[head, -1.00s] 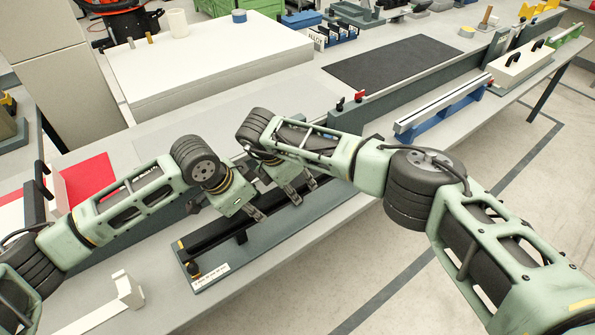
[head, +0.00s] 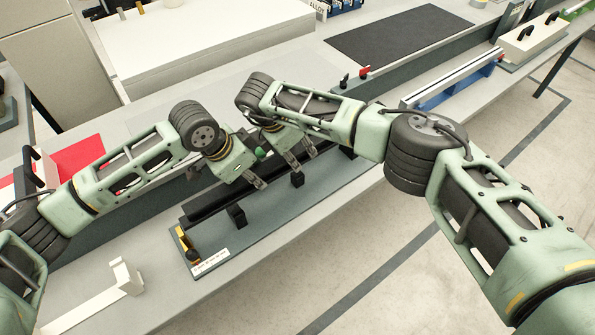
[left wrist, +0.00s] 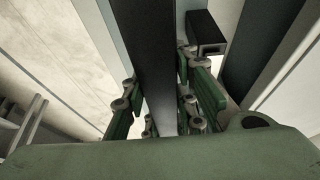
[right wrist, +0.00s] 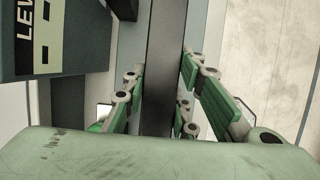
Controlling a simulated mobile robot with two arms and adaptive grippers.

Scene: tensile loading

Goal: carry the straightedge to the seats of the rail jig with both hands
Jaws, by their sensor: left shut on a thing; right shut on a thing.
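The straightedge is a long dark bar (head: 212,204). My left gripper (head: 260,182) and my right gripper (head: 301,156) are shut on it, side by side near its middle. The bar runs between the fingers in the left wrist view (left wrist: 154,50) and in the right wrist view (right wrist: 165,60). It looks raised a little above a long grey base plate (head: 262,228) with black blocks (head: 237,216) and a yellow end piece. My arms hide part of the bar. I cannot tell for sure which fixture is the rail jig.
A blue stand with a silver rail (head: 455,82) lies to the right, with a white box (head: 530,40) beyond it. A dark mat (head: 400,45) lies at the back.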

